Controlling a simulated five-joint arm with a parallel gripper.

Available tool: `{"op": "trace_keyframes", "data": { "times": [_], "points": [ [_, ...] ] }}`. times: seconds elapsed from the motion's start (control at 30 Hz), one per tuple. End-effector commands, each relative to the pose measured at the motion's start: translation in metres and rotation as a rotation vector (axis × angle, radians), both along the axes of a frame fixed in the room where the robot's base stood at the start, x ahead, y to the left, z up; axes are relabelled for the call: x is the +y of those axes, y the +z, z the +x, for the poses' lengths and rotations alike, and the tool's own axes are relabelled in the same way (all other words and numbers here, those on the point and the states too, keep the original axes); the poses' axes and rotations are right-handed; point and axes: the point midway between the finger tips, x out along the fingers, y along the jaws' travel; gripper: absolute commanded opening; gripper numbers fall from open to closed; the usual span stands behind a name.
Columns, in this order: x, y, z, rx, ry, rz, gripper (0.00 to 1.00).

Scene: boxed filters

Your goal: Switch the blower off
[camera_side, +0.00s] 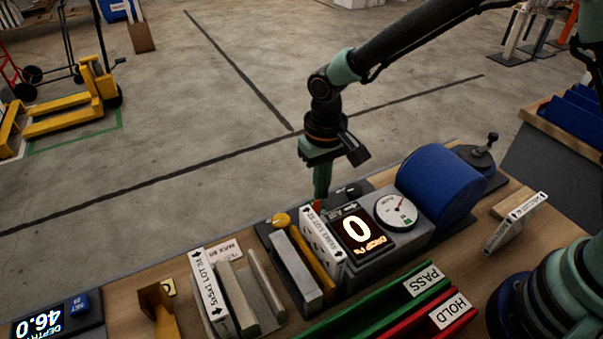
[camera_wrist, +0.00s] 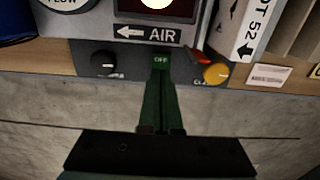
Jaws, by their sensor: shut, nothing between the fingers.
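The blower rig shows a blue drum (camera_side: 440,185), a round flow gauge (camera_side: 396,211) and a lit drop display (camera_side: 357,229) reading 0. In the wrist view, a small OFF marking (camera_wrist: 160,59) sits on the panel front under the AIR arrow label. My gripper (camera_wrist: 161,78) is shut and empty, its green fingers reaching to just below that marking; contact cannot be told. In the side view my gripper (camera_side: 321,190) points down at the rig's far edge. A red lever (camera_wrist: 200,56) is just right of the fingertips. The switch itself is largely hidden by the fingers.
A black knob (camera_wrist: 104,62) is left of the fingers and a yellow knob (camera_wrist: 215,73) right. A filter box (camera_side: 324,240) stands upright against the rig. Green PASS (camera_side: 395,300) and red HOLD (camera_side: 425,317) trays lie in front. Open floor lies beyond the bench.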

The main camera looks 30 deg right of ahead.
Motion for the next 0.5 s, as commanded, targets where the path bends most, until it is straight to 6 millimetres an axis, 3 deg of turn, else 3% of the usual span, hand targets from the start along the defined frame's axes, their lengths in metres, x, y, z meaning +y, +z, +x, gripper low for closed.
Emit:
{"op": "trace_keyframes", "data": {
  "times": [0.3,0.5],
  "points": [
    [0.001,0.070,-0.012,-0.005,0.000,0.002,0.00],
    [0.001,0.097,-0.017,-0.002,0.001,0.001,0.00]
  ]
}}
